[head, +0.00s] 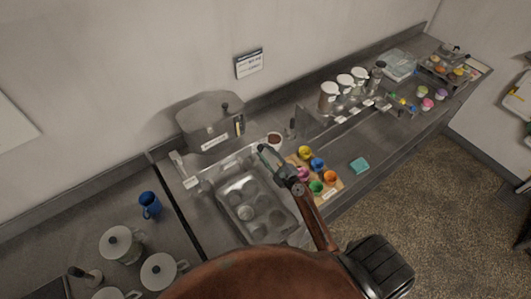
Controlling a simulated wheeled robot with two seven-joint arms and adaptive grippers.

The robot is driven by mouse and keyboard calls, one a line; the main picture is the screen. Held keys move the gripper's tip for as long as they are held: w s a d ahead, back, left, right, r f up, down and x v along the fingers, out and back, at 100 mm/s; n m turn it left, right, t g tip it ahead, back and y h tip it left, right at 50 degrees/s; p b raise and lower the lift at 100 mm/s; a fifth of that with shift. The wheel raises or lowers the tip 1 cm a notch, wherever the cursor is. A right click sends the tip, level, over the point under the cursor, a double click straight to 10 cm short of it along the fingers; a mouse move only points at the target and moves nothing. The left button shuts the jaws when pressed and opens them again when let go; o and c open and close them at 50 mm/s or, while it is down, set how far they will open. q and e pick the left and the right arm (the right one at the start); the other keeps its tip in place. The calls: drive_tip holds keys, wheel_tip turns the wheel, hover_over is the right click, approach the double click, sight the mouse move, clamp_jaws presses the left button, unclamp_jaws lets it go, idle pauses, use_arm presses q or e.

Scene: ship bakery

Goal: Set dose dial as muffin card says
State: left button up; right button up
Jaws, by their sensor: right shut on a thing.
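A small card (248,64) with a blue header and print too small to read hangs on the back wall. A grey box-shaped machine (205,124) with a white label and a small dark knob on top (225,107) stands against the wall. I cannot tell which part is the dose dial. My right gripper (267,153) is above the far right edge of the muffin tin (228,187), right of the machine and apart from it. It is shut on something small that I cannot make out. My left gripper is not in view.
A small bowl of brown stuff (274,139) stands just beyond my right gripper. A wooden board (331,189) with several coloured cups lies to the right. Bare steel lies around the cloth.

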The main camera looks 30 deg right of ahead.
drive_tip(key=shift+d, duration=0.1)
drive_tip(key=o, duration=1.1)
drive_tip(key=shift+o, duration=0.2)
drive_tip(key=shift+s, duration=0.1)
drive_tip(key=s, duration=1.1)
drive_tip(key=shift+s+d, duration=0.4)
